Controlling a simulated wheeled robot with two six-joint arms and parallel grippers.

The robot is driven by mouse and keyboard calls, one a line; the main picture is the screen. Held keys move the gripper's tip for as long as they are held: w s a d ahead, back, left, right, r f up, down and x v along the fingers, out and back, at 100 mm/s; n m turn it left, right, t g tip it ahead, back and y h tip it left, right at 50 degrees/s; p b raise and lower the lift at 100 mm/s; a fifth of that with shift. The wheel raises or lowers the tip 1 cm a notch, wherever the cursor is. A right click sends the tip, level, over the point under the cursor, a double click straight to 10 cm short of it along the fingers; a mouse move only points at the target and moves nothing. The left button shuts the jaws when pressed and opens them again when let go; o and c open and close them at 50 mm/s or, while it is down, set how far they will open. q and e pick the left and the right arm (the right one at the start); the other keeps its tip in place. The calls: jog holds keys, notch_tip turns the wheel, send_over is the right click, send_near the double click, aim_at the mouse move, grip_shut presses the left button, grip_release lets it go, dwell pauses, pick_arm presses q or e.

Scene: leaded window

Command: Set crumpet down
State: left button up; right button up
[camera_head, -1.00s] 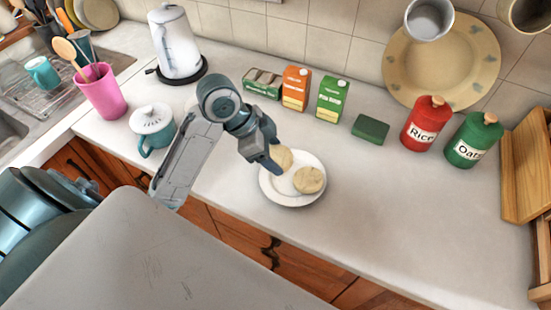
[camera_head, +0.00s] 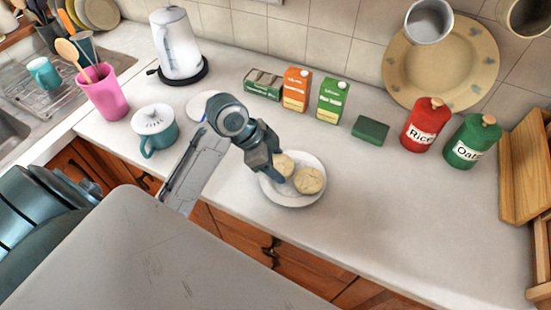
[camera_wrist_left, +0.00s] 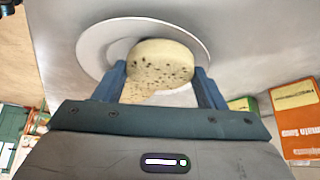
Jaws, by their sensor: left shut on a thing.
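My left gripper (camera_head: 270,174) is shut on a crumpet (camera_head: 285,164) at the left part of a white plate (camera_head: 291,201). A second crumpet (camera_head: 309,181) lies on the plate just right of the held one. In the left wrist view, a pale, pitted crumpet (camera_wrist_left: 160,62) shows between the blue fingers of the left gripper (camera_wrist_left: 160,85), with the plate (camera_wrist_left: 98,42) behind it. Part of another crumpet (camera_wrist_left: 137,92) shows lower down. Whether the held crumpet touches the plate is hard to tell. My right gripper is not in view.
Cartons (camera_head: 296,90), a green block (camera_head: 370,129) and red (camera_head: 425,124) and green (camera_head: 472,140) jars stand behind the plate. A teal lidded pot (camera_head: 155,130), kettle (camera_head: 180,45) and pink holder (camera_head: 104,93) are left. The counter right of the plate is clear.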

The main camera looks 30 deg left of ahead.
pick_arm(q)
jog(key=o, duration=1)
jog(key=shift+a+r, duration=0.1)
jog(key=shift+r, duration=0.5)
jog(key=v, duration=1.1)
jog(key=shift+s+a+r+b, duration=0.1)
jog(key=shift+r+b, duration=0.2)
jog(key=shift+b, duration=0.1)
